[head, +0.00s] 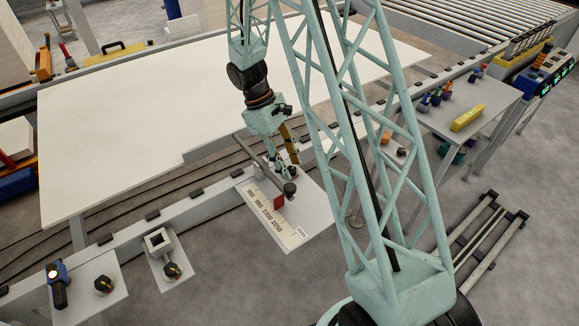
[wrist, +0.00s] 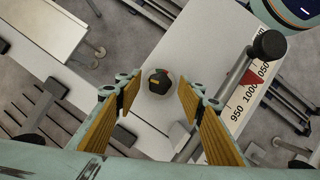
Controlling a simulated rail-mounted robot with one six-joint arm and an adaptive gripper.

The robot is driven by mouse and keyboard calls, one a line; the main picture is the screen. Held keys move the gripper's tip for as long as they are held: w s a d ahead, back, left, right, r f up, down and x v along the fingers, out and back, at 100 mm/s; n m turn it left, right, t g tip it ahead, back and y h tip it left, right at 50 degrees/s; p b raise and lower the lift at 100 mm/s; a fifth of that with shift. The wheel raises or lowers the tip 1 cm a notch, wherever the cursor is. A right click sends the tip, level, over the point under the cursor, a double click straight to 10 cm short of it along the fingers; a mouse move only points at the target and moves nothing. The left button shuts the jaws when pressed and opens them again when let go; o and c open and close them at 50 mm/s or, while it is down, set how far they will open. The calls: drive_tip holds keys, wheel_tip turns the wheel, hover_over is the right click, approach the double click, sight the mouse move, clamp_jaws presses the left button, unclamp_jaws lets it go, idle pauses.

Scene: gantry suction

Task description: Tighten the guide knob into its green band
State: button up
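The guide knob (wrist: 159,82) is round and dark with a pale rim and small coloured marks; it sits on a light grey plate (wrist: 150,115). In the wrist view it lies between the two yellow-padded fingers of my gripper (wrist: 158,92), with a gap on each side. My gripper is open. In the head view my gripper (head: 285,170) is low over the plate beside the guide rod, and I cannot make out the knob there. The green band and where the knob's pointer stands are too small to tell.
A rod with a dark end (wrist: 270,46) and a red pointer (head: 278,202) by a number scale (head: 270,215) stand close to my gripper. Two other knobs (head: 104,285) (head: 172,270) sit on plates at the lower left. A large white panel (head: 150,130) lies behind.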

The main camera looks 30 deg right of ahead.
drive_tip(key=shift+s+f, duration=0.1)
drive_tip(key=shift+f, duration=0.1)
drive_tip(key=c, duration=0.8)
drive_tip(key=shift+c, duration=0.2)
drive_tip(key=shift+d+m+p, duration=0.1)
drive_tip(key=shift+m+p, duration=0.2)
drive_tip(key=shift+m, duration=0.2)
drive_tip(key=shift+r+m+g+y+p, duration=0.1)
drive_tip(key=shift+m+g+y+p, duration=0.3)
drive_tip(key=shift+m, duration=0.5)
drive_tip(key=shift+d+m+y+p, duration=0.1)
drive_tip(key=shift+m+y+p, duration=0.65)
drive_tip(key=shift+m, duration=0.95)
